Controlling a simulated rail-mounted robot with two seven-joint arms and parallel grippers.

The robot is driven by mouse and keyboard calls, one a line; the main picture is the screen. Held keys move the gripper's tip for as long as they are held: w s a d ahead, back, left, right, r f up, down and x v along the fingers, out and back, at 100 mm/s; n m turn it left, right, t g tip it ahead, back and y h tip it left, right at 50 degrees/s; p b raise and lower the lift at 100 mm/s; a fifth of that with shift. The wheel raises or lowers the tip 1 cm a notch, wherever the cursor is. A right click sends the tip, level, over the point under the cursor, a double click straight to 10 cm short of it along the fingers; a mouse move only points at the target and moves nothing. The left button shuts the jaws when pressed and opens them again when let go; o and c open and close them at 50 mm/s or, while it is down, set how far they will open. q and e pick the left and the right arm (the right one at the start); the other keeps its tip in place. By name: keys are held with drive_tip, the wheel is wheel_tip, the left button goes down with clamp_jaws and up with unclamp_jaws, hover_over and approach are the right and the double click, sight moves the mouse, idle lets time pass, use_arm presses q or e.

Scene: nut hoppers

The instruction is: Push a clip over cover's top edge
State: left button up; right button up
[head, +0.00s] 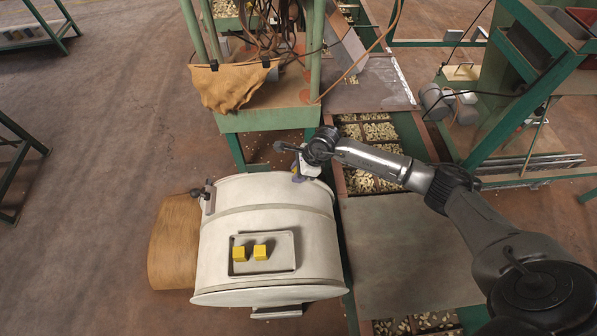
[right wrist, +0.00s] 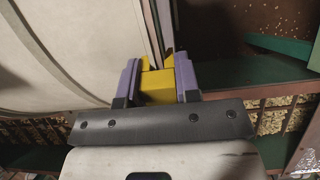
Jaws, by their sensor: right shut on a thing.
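The white drum-like body (head: 268,200), which looks like the cover, stands in the middle of the head view. My right gripper (head: 299,178) is at its far right rim. In the right wrist view my right gripper (right wrist: 158,85) has its purple fingers shut on a yellow clip (right wrist: 156,86). The clip's two prongs point at a thin pale edge (right wrist: 156,32), one on each side of it. How far the edge sits between them I cannot tell. Two more yellow clips (head: 249,253) lie in a shallow tray (head: 284,266) on the drum. My left gripper is not in view.
A green stand (head: 270,120) with a brown cloth (head: 228,88) is behind the drum. Bins of nuts (head: 364,182) run along its right side. A brown rounded object (head: 174,242) is at its left. Open floor (head: 90,210) lies further left.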

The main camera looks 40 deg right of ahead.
drive_tip(key=o, duration=1)
drive_tip(key=shift+c, duration=0.2)
drive_tip(key=shift+d+r, duration=0.1)
drive_tip(key=shift+r, duration=0.15)
drive_tip(key=p+v, duration=0.7)
drive_tip(key=v, duration=0.2)
drive_tip(key=a+r+n+g+h, duration=0.1)
drive_tip(key=a+r+n+g, duration=0.1)
drive_tip(key=a+r+n, duration=0.5)
drive_tip(key=a+r+n+g+h, duration=0.2)
drive_tip(key=a+r+n, duration=0.5)
drive_tip(key=r+n, duration=0.5)
drive_tip(key=shift+r+h+b, duration=0.2)
drive_tip(key=shift+h+b, duration=0.1)
drive_tip(key=shift+b, duration=0.05)
